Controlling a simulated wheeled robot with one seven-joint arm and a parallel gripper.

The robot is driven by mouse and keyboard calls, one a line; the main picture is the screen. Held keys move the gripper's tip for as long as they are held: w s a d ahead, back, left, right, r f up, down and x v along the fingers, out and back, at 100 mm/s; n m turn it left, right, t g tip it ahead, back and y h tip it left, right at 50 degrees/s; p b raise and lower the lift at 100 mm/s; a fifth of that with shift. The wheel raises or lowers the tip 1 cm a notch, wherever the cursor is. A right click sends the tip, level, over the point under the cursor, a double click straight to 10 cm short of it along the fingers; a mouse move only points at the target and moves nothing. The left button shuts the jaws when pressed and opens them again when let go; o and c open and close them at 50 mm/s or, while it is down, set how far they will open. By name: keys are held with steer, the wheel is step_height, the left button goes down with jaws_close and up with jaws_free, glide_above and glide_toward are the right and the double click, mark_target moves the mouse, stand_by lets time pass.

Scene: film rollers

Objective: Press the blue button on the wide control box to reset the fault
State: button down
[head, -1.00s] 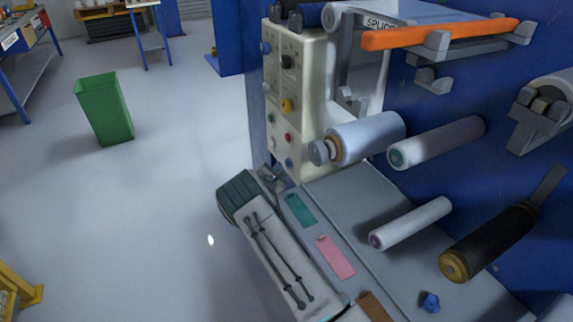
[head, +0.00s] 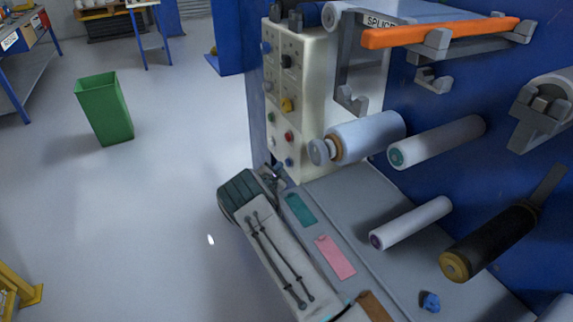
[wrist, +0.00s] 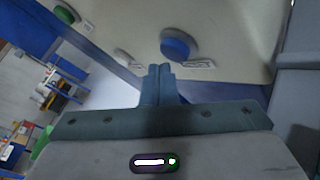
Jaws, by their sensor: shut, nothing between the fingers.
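The cream control box (head: 312,100) stands at the left end of the blue machine, with several coloured buttons and knobs on its face. A blue button (head: 289,162) sits low on that face, and another blue one (head: 265,47) is near its top left. In the wrist view a round blue button (wrist: 177,45) lies just beyond and slightly right of my fingertips, with a small label beside it. My gripper (wrist: 158,69) is shut and empty. In the head view my gripper (head: 276,174) is just below the lower blue button. Whether the fingertips touch the panel cannot be told.
A green button (wrist: 65,14) shows at the wrist view's upper left. A red button (head: 289,136) is above the lower blue one. A roller (head: 366,137) juts out right of the box, above a grey bench (head: 345,195). The floor left is open around a green bin (head: 104,108).

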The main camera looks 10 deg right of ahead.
steer(key=shift+w+d, duration=0.1)
steer(key=shift+d, duration=0.15)
steer(key=shift+w+d+b, duration=0.15)
steer(key=shift+d+b, duration=0.2)
steer(key=shift+d, duration=0.1)
stand_by(0.9)
steer(key=shift+a, duration=0.1)
steer(key=shift+s+a, duration=0.3)
steer(key=shift+a, duration=0.4)
steer(key=a, duration=0.1)
steer(key=s+a, duration=0.1)
steer(key=a, duration=0.1)
steer(key=a+b, duration=0.1)
steer(key=shift+s+a, duration=0.3)
steer(key=shift+a, duration=0.1)
steer(key=shift+s, duration=0.1)
stand_by(0.5)
